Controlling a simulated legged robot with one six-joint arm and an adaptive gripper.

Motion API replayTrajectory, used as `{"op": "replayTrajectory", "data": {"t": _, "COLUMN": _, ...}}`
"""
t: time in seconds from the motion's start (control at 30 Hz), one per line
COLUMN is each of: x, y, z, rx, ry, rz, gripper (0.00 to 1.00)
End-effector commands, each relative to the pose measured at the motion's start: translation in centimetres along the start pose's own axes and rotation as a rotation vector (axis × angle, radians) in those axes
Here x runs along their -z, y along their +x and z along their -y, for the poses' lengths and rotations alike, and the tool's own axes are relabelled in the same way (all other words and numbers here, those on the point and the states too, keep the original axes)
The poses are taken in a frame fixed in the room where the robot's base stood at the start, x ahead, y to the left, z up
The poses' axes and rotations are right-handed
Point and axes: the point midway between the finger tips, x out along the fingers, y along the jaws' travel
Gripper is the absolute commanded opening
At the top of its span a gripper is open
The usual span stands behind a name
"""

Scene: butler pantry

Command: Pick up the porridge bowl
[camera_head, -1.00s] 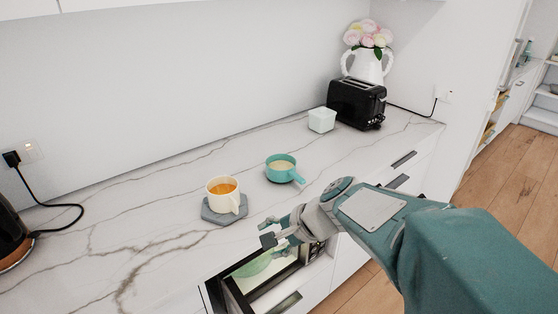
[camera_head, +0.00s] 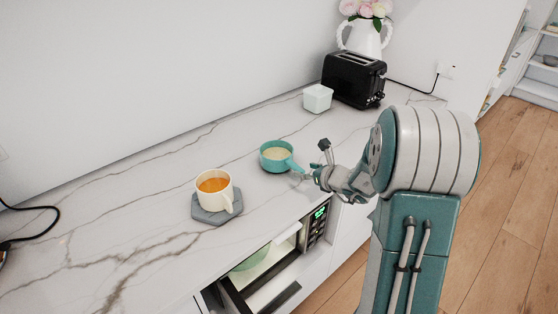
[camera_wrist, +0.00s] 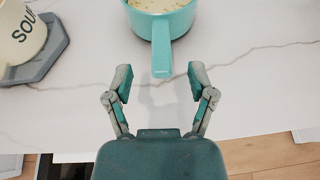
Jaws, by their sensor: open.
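The porridge bowl is a teal bowl (camera_head: 277,160) with a handle and pale contents, standing upright on the marble counter. In the wrist view the bowl (camera_wrist: 160,22) is at the top, its handle pointing down toward my gripper. My gripper (camera_head: 312,163) is open and empty at the counter's front edge, just right of the bowl. In the wrist view my gripper (camera_wrist: 158,84) has its two fingers spread to either side of the line of the handle. The handle's end lies just ahead of and between the fingertips, not clasped.
A cream mug (camera_head: 214,188) of orange soup stands on a grey hexagonal coaster (camera_head: 217,216) left of the bowl. A white square container (camera_head: 318,98), a black toaster (camera_head: 353,80) and a flower vase (camera_head: 364,38) stand behind. An open microwave (camera_head: 318,226) sits below the counter edge.

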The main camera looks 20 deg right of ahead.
Motion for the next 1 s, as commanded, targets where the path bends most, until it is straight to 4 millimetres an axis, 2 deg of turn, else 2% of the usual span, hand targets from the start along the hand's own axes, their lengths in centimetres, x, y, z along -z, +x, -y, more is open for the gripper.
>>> {"op": "replayTrajectory", "data": {"t": 0.23, "x": 0.0, "y": 2.3, "z": 0.0, "rx": -0.002, "ry": -0.001, "rz": -0.001, "gripper": 0.71}}
{"op": "replayTrajectory", "data": {"t": 0.5, "x": -0.2, "y": 6.1, "z": -0.1, "rx": -0.001, "ry": -0.002, "rz": -0.001, "gripper": 0.71}}
{"op": "replayTrajectory", "data": {"t": 0.77, "x": -0.3, "y": 6.5, "z": -0.1, "rx": -0.001, "ry": -0.002, "rz": 0.000, "gripper": 0.71}}
{"op": "replayTrajectory", "data": {"t": 0.8, "x": -0.3, "y": 6.5, "z": -0.1, "rx": -0.001, "ry": -0.002, "rz": 0.000, "gripper": 0.67}}
{"op": "replayTrajectory", "data": {"t": 0.87, "x": -0.3, "y": 6.5, "z": -0.1, "rx": -0.001, "ry": -0.002, "rz": 0.000, "gripper": 0.40}}
{"op": "replayTrajectory", "data": {"t": 0.9, "x": -0.3, "y": 6.5, "z": -0.1, "rx": 0.000, "ry": -0.002, "rz": 0.000, "gripper": 0.22}}
{"op": "replayTrajectory", "data": {"t": 0.93, "x": -0.3, "y": 6.5, "z": -0.1, "rx": 0.000, "ry": -0.002, "rz": 0.000, "gripper": 0.09}}
{"op": "replayTrajectory", "data": {"t": 0.97, "x": -0.3, "y": 6.5, "z": -0.1, "rx": 0.000, "ry": -0.002, "rz": 0.000, "gripper": 0.00}}
{"op": "replayTrajectory", "data": {"t": 1.0, "x": -0.2, "y": 6.5, "z": -0.1, "rx": -0.001, "ry": -0.002, "rz": 0.000, "gripper": 0.00}}
